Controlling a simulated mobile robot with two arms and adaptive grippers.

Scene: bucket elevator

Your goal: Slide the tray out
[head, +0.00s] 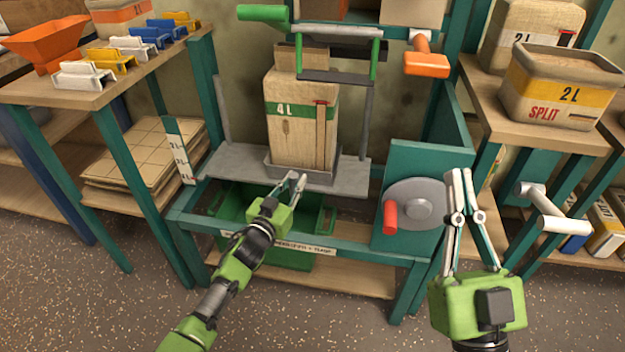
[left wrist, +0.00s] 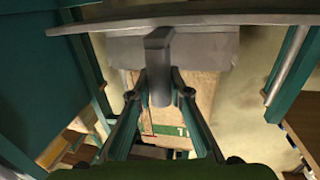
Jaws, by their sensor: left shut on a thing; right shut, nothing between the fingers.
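The grey tray (head: 321,178) sits on a grey platform (head: 230,160) in the middle of the teal frame. My left gripper (head: 297,181) is shut on the tray's front handle. In the left wrist view, the fingers (left wrist: 161,92) are on both sides of the grey handle (left wrist: 159,62), with the tray's grey underside (left wrist: 125,50) behind it. My right gripper (head: 461,182) is shut and empty, raised at the right, in front of the frame. The tray's back is hidden by the box.
A green bin (head: 325,217) is below the platform, behind the front rail. A grey crank wheel (head: 418,205) with a red handle (head: 390,218) is right of the platform. Side tables hold coloured brackets (head: 130,47) at left and a 2L box (head: 562,85) at right.

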